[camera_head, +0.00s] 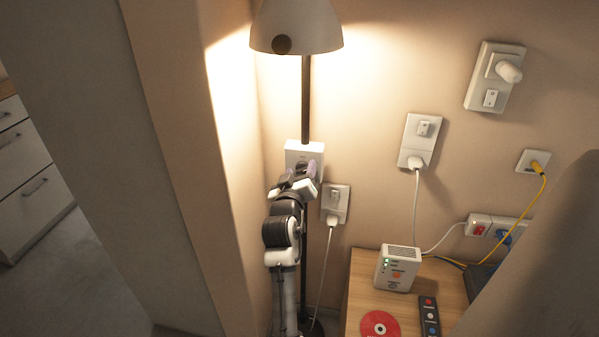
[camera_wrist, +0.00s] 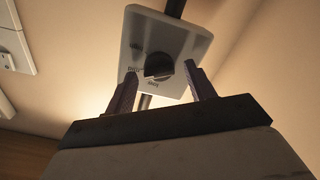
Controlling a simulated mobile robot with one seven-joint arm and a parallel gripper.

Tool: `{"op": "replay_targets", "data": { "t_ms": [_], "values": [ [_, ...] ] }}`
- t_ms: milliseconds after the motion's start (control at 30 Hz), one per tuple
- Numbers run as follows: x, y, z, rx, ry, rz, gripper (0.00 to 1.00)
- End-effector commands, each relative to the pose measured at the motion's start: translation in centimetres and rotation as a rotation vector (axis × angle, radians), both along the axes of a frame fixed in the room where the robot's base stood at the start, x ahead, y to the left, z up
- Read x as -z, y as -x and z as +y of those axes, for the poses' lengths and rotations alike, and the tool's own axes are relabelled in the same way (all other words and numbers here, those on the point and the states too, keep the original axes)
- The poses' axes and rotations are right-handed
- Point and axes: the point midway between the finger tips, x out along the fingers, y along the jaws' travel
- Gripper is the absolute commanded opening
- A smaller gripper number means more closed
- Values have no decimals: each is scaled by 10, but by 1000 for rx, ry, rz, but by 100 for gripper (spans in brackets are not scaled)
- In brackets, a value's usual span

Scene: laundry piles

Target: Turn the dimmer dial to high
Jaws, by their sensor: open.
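The dimmer box (camera_head: 303,147) is a white plate on the dark lamp pole. In the wrist view the box (camera_wrist: 196,45) faces me, tilted, with a dark round dial (camera_wrist: 158,65) near its lower edge. In the head view my gripper (camera_head: 302,170) is in front of the box's lower part and hides the dial. In the wrist view my gripper (camera_wrist: 161,69) is open, one finger on either side of the dial. I cannot tell whether the fingers touch it. The lamp shade (camera_head: 295,28) above is lit.
A wall corner (camera_head: 185,150) stands close to the left of my arm. A socket plate (camera_head: 343,192) with a plugged cord is just right of the pole. A wooden table (camera_head: 362,290) at lower right holds a white router box (camera_head: 397,268), a red disc (camera_head: 380,325) and a remote (camera_head: 430,315).

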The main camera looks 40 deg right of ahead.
Motion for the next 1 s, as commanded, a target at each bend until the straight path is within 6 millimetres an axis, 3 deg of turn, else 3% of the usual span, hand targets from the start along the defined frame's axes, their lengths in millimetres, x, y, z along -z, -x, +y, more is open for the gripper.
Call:
{"op": "replay_targets", "data": {
  "t_ms": [67, 400, 733, 1000],
  "values": [
    [0, 0, 0, 0, 0, 0, 55],
    [0, 0, 0, 0, 0, 0, 11],
    [1, 0, 1, -1, -28, -34, 10],
    [2, 0, 1, -2, -135, -161, 10]
  ]
}}
